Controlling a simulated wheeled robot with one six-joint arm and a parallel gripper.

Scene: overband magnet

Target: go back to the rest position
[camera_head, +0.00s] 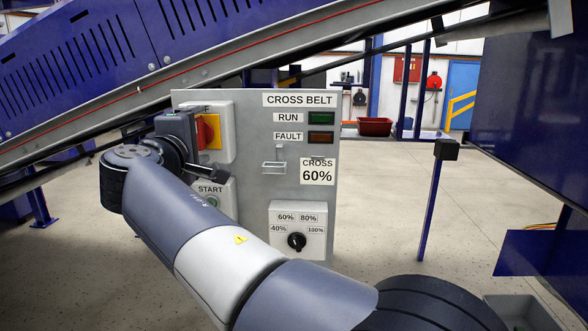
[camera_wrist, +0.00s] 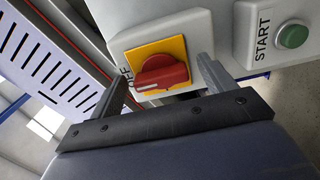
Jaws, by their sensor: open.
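My gripper (camera_wrist: 162,68) is open in front of the red rotary handle (camera_wrist: 165,75) of an isolator switch. One finger is on each side of the handle, with gaps showing, and nothing is held. The handle sits on a yellow plate (camera_wrist: 150,50); its white mark is at the end nearest the OFF label. In the head view, my arm reaches across the lower left to the grey control panel (camera_head: 255,130), and the red handle (camera_head: 204,132) is partly hidden behind my gripper.
The green START button (camera_wrist: 293,36) is close to the right of the switch box. A selector knob (camera_head: 297,241) is low on the panel. A blue conveyor (camera_head: 80,70) slopes overhead at left. A blue post (camera_head: 432,200) stands at right; floor between is clear.

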